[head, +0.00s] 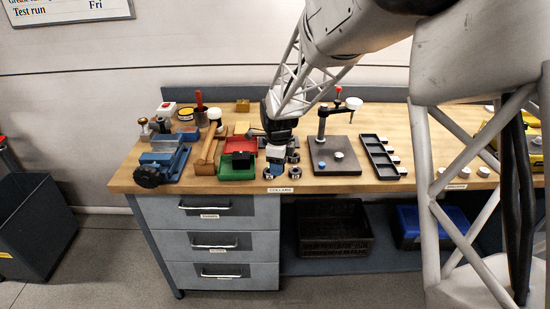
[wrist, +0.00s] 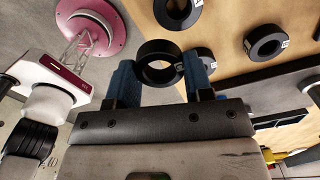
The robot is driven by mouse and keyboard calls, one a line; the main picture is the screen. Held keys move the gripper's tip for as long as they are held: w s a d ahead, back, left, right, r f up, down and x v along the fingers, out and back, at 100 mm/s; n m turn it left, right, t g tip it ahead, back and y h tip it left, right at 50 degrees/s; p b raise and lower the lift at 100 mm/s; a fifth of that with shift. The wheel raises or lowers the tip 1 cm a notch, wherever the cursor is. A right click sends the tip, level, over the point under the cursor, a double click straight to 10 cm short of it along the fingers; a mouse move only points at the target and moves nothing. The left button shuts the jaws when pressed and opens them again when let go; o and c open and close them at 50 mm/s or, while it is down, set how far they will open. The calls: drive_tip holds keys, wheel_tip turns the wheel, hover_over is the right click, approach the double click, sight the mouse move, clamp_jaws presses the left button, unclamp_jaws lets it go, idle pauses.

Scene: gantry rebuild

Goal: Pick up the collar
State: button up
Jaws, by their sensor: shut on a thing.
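A black ring-shaped collar (wrist: 158,47) with a small white mark sits between the two blue fingers of my gripper (wrist: 160,75) in the wrist view. The fingers are shut on its sides. In the head view my gripper (head: 276,166) is low over the front of the workbench, above the COLLARS label (head: 281,190); the held collar cannot be made out there. More black collars lie on the wood: one (wrist: 265,43) to the right in the wrist view, one (wrist: 177,12) at the top, and one partly hidden behind the right finger. Loose collars (head: 295,172) also show beside my gripper in the head view.
A green bin (head: 237,170) and a red bin (head: 241,145) stand just left of my gripper. A dark plate with a stand (head: 345,166) and a black compartment tray (head: 380,160) are to the right. A blue vise (head: 165,158) sits at the bench's left end.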

drive_tip(key=shift+s+d+r, duration=0.1)
drive_tip(key=shift+s+d, duration=0.1)
drive_tip(key=shift+s, duration=0.7)
drive_tip(key=shift+s+d+r, duration=0.1)
drive_tip(key=shift+s+d, duration=0.1)
drive_tip(key=shift+s, duration=0.65)
